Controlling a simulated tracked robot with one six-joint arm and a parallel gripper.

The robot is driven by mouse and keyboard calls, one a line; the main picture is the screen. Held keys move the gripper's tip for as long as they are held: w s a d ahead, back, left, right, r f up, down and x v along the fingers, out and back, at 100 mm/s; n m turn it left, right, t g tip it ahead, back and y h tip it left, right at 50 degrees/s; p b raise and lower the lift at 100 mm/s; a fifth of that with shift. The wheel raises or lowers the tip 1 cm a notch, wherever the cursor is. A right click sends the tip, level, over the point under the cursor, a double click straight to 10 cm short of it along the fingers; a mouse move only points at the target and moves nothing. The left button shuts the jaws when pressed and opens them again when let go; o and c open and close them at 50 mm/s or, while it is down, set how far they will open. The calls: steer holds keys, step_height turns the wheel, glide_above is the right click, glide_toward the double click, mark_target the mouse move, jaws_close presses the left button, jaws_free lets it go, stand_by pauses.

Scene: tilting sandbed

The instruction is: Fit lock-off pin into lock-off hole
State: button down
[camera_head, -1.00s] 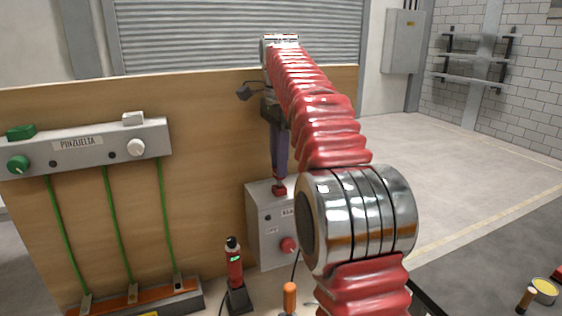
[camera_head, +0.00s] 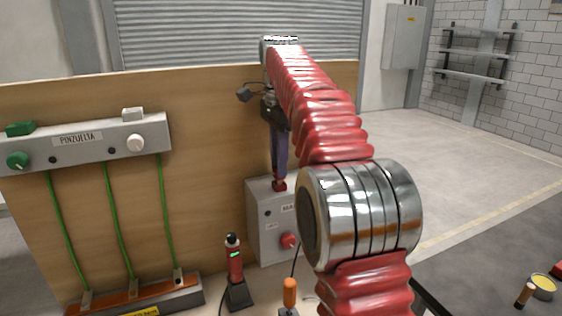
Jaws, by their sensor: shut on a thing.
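My gripper (camera_head: 279,178) points down over the grey switch box (camera_head: 268,240) and is shut on a small red piece, which looks like the lock-off pin (camera_head: 279,186). The red piece is at the top front edge of the box. I cannot tell whether it touches the box or is in a hole. The box front has a red knob (camera_head: 288,240), lettered labels and a small dark round spot (camera_head: 268,213); whether that spot is the lock-off hole is unclear. My red arm hides the right part of the box.
A wooden board (camera_head: 215,130) stands behind the box. A panel (camera_head: 75,145) with green cables is at left. A red device with a green light (camera_head: 235,262) and an orange-handled tool (camera_head: 290,293) stand in front. Open floor lies at right.

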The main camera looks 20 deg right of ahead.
steer(key=shift+f, duration=0.55)
steer(key=c, duration=1.5)
jaws_free()
steer(key=shift+o, duration=0.6)
steer(key=o, duration=0.4)
steer(key=shift+s+a, duration=0.1)
